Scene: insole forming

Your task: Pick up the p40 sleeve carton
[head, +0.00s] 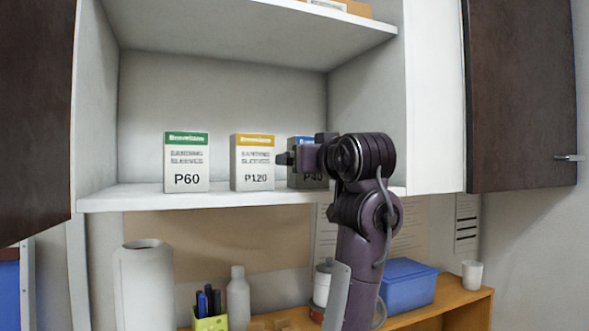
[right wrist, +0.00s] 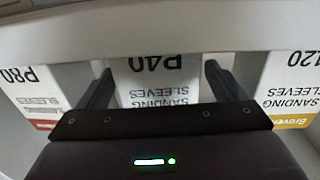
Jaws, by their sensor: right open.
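The P40 sleeve carton (head: 311,182), white with a blue top band, stands upright on the cabinet shelf, mostly hidden behind my right gripper (head: 292,158). In the right wrist view the P40 carton (right wrist: 155,66) appears upside down in the middle. My right gripper (right wrist: 157,80) is open there, with one finger on each side of the carton. I cannot tell whether the fingers touch it. My left gripper is not in view.
The P120 carton (head: 253,165) and P60 carton (head: 186,165) stand to the left on the shelf (head: 140,200). A P80 carton (right wrist: 30,95) flanks P40 in the right wrist view. Dark cabinet doors (head: 520,100) stand on both sides. A blue bin (head: 408,287) sits below.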

